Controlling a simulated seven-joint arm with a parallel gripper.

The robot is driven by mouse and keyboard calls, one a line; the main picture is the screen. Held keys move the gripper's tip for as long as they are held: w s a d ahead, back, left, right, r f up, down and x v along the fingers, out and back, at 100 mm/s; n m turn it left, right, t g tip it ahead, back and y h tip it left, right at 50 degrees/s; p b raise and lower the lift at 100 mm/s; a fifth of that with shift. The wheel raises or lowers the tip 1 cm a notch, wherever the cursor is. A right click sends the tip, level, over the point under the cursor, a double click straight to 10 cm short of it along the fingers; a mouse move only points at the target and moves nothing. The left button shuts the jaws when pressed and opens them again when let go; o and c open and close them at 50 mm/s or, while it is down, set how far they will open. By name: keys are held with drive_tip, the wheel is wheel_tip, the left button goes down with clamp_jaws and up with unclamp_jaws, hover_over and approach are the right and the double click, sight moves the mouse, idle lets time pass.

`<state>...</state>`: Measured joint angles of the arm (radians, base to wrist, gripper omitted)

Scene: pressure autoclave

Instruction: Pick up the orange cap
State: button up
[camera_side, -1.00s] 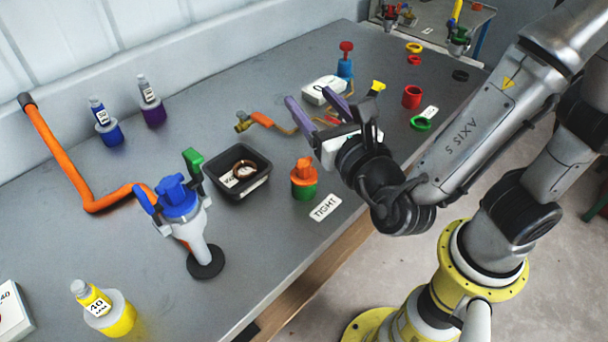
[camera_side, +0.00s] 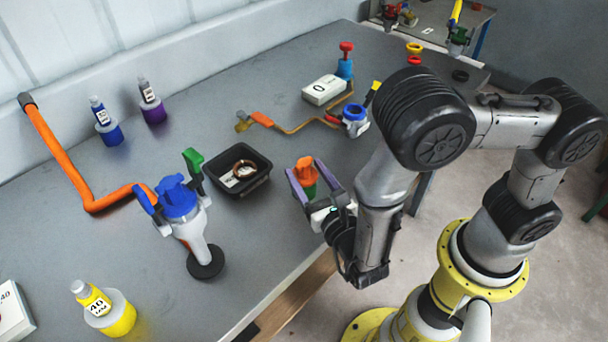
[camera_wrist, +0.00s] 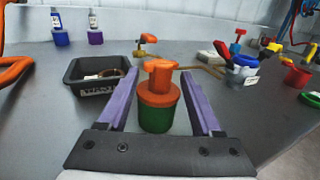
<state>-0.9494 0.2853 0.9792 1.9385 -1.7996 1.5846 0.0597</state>
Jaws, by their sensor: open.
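The orange cap (camera_side: 304,170) sits on a green base (camera_side: 311,190) near the table's front edge. In the wrist view the cap (camera_wrist: 159,92) stands upright on its green base (camera_wrist: 157,118), with a narrower orange knob on top. My gripper (camera_side: 306,180) is open, low over the table, with its purple fingers on either side of the cap. In the wrist view the gripper's fingers (camera_wrist: 157,88) flank the cap with a gap on each side. Neither finger clearly touches it. The gripper hides part of the base in the side view.
A black tray (camera_side: 262,179) holding a ring stands just behind the cap. A blue-topped white device (camera_side: 179,200) is to the left. A blue valve (camera_side: 354,113) and a white box labelled 0 (camera_side: 324,89) are farther back.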

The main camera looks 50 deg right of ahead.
drive_tip(key=shift+x, duration=2.5)
clamp_jaws()
